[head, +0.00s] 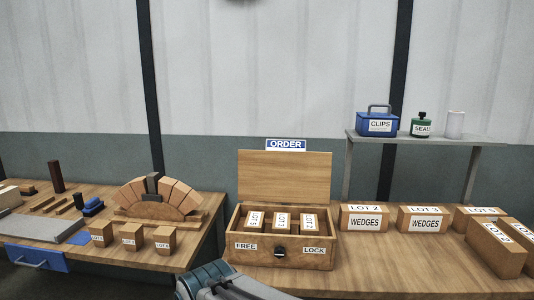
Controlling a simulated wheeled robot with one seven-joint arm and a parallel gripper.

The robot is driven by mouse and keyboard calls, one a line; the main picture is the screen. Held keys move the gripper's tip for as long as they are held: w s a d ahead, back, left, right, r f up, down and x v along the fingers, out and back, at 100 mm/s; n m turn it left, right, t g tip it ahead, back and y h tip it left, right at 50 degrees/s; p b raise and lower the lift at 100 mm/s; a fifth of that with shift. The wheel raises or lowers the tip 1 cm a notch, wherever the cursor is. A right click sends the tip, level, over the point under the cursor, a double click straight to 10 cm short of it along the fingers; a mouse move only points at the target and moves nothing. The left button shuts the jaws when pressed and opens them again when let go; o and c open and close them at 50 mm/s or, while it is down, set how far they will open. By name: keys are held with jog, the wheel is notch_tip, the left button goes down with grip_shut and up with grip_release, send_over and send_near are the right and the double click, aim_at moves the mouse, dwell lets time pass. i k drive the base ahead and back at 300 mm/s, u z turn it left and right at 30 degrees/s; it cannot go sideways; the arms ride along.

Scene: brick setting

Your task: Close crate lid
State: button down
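The wooden crate (237,262) stands on the right-hand table. Its lid (285,178) is open and stands upright at the back edge. A dark latch (280,252) sits on the crate's front between a FREE label (246,246) and a LOCK label (314,250). A blue ORDER sign (286,145) shows just above the lid. Part of my arm shows at the bottom edge, in front of and left of the crate. My gripper's fingers are not in view.
Boxes labelled WEDGES (363,218) and other LOT boxes (495,247) stand right of the crate. A raised shelf (440,140) behind them holds a blue CLIPS box (378,124). The left table holds a brick arch (160,198) and small blocks. Table in front of the boxes is clear.

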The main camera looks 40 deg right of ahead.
aim_at(288, 177)
jog(key=z, duration=0.85)
jog(key=i, duration=1.15)
jog(key=z, duration=0.6)
